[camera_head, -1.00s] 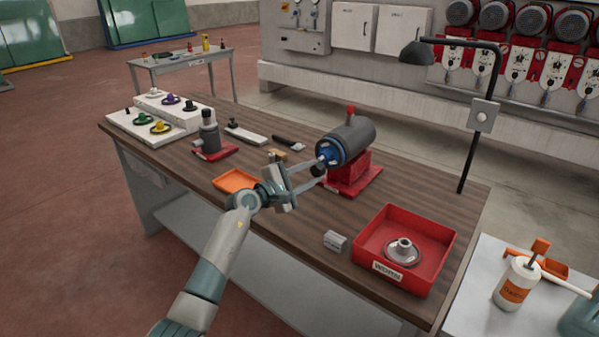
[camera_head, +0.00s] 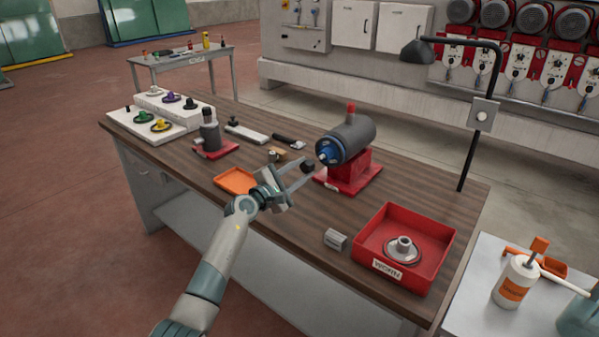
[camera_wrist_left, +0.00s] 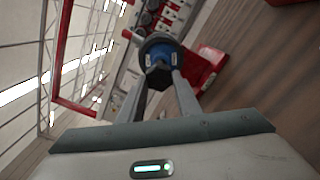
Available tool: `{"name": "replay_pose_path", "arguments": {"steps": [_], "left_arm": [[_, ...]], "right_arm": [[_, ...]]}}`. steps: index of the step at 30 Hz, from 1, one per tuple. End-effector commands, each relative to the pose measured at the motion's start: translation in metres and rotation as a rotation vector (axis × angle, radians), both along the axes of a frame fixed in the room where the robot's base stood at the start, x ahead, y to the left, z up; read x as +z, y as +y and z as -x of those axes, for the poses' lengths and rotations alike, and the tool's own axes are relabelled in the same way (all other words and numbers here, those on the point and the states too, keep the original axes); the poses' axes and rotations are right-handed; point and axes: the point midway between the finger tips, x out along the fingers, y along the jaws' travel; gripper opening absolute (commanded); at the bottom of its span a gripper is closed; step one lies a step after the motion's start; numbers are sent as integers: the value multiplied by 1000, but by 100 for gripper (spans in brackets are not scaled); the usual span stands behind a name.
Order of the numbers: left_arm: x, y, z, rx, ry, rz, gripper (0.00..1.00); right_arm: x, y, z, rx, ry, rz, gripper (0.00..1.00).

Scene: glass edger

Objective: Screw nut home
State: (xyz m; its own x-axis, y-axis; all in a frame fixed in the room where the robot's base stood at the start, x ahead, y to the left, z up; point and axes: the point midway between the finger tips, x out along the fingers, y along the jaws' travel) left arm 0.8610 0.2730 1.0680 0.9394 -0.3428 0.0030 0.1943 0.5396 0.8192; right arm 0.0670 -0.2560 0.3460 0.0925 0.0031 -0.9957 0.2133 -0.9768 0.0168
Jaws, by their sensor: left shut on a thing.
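A dark nut (camera_head: 308,166) is between the fingertips of my left gripper (camera_head: 304,172), which is shut on it. The nut is held above the bench, in front of the grey spindle unit (camera_head: 352,137) with its blue front end (camera_head: 327,152). In the head view a small gap shows between nut and blue end. In the left wrist view the nut (camera_wrist_left: 158,74) sits at the fingertips and overlaps the blue end (camera_wrist_left: 160,50), hiding its middle. My right gripper is not in view.
A red bin (camera_head: 447,268) with a flanged wheel (camera_head: 403,252) and a small grey block (camera_head: 335,240) are at the front right. An orange tray (camera_head: 234,181) lies behind my left arm. A lamp (camera_head: 467,150) stands at the right edge.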

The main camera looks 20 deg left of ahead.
Motion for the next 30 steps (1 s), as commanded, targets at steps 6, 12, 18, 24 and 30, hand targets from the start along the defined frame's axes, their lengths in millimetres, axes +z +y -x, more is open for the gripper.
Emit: {"name": "replay_pose_path", "arguments": {"steps": [6,12,18,24,30], "left_arm": [[-2,-5,-15,0,-1,-2,7],[-2,-9,-26,0,0,0,7],[-1,-11,-31,0,0,0,7],[0,-11,-32,0,0,-1,7],[-1,-11,-32,0,0,-1,7]], "right_arm": [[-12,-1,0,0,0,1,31],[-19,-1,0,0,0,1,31],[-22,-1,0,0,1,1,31],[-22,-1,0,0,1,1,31],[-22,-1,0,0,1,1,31]]}}
